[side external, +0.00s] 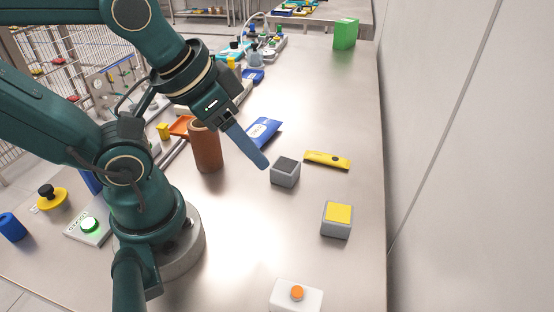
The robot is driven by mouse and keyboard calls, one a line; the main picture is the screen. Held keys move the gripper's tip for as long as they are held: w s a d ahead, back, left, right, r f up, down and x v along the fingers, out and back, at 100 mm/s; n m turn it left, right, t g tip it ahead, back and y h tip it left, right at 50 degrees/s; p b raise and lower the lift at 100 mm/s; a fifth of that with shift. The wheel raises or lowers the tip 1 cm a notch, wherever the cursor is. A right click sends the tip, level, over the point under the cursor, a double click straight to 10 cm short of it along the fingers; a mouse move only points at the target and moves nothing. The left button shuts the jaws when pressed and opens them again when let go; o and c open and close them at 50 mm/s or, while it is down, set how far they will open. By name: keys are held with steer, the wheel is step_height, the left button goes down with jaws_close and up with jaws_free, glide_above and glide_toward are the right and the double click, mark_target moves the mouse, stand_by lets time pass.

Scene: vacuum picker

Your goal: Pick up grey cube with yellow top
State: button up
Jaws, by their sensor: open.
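The grey cube with a yellow top (337,220) sits on the metal table at the right, its yellow face up. A second grey cube with a dark top (285,172) stands up and to the left of it. My gripper (263,163) is open, with a long blue finger pointing down and right. Its tip shows just left of the dark-topped cube, and I cannot tell whether they touch. The gripper is apart from the yellow-topped cube, up and to its left. Only one finger shows clearly.
A yellow bar (327,160) lies behind the cubes, and a blue packet (264,131) lies behind my gripper. A brown cylinder (206,150) stands left. A white box with an orange button (296,297) is in front. The table around the yellow-topped cube is clear.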

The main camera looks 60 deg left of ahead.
steer(key=o, duration=0.8)
steer(key=w+a+r+m+t+y, duration=0.25)
steer(key=w+r+m+t, duration=0.2)
steer(key=w, duration=0.55)
steer(key=m+h, duration=0.7)
steer(key=h, duration=0.5)
glide_above(337, 212)
steer(key=s+a, duration=0.1)
steer(key=a, duration=0.1)
steer(key=f, duration=1.4)
steer(key=shift+s+a, duration=0.1)
steer(key=shift+a, duration=0.1)
steer(key=f, duration=0.1)
steer(key=s+f+n, duration=0.2)
steer(key=shift+a+f+g, duration=0.15)
steer(key=shift+a+g, duration=0.1)
steer(key=shift+g, duration=0.1)
steer(key=shift+n, duration=0.25)
steer(key=shift+x, duration=2.55)
